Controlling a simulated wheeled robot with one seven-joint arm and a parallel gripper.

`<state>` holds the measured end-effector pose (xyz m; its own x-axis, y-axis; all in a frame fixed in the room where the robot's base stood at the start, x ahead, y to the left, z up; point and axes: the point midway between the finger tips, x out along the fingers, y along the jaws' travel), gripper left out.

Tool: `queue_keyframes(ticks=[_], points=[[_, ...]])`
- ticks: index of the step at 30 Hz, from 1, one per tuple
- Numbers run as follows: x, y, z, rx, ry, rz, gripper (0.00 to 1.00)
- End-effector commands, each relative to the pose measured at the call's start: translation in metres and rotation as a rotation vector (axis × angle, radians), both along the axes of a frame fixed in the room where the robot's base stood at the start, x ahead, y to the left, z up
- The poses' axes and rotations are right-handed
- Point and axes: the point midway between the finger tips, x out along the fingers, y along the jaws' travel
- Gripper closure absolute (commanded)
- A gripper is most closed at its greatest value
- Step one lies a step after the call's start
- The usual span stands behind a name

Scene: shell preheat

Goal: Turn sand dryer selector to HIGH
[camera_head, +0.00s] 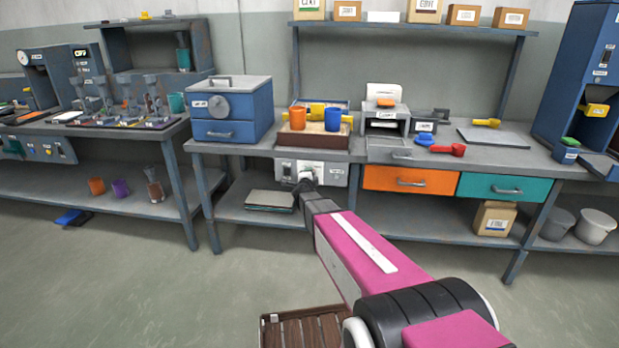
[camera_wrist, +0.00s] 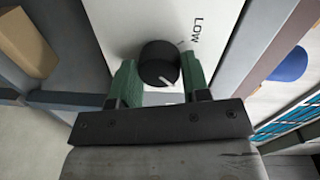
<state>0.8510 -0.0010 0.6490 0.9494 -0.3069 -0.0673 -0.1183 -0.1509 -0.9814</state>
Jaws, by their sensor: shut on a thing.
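The selector is a round black knob (camera_wrist: 158,60) with a white pointer line on a pale panel (camera_wrist: 120,22). A tick and the word LOW are beside the knob; no HIGH label shows. The pointer line aims toward the lower right of the wrist view, away from the LOW tick. My gripper (camera_wrist: 161,76) has its green fingers closed on the knob from both sides. In the head view, my gripper (camera_head: 305,182) is at the pale panel (camera_head: 335,174) below the bench top and hides the knob.
A brown tray (camera_head: 312,140) with orange, yellow and blue cups stands above the panel. A blue cabinet (camera_head: 232,110) is to its left. An orange drawer (camera_head: 410,180) is right of the panel. Dark trays (camera_head: 269,200) lie on the lower shelf.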

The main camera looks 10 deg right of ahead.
Motion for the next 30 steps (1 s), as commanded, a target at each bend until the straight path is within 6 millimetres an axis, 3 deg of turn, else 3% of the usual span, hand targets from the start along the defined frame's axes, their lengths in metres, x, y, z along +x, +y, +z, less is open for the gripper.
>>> queue_keyframes(ticks=[2, 3, 4, 5, 14, 19, 30], points=[[-0.001, 0.0, -0.001, 0.005, 0.002, -0.001, 0.81], [-0.001, 0.0, -0.001, 0.004, 0.001, -0.001, 0.44], [-0.001, 0.0, -0.001, 0.003, 0.001, -0.001, 0.34], [-0.001, 0.0, -0.001, 0.003, 0.001, -0.001, 0.32], [-0.001, 0.0, 0.0, 0.001, 0.001, 0.0, 0.32], [-0.011, 0.003, 0.001, 0.001, 0.001, 0.0, 0.32], [-0.071, 0.022, 0.005, 0.002, 0.002, 0.002, 0.32]])
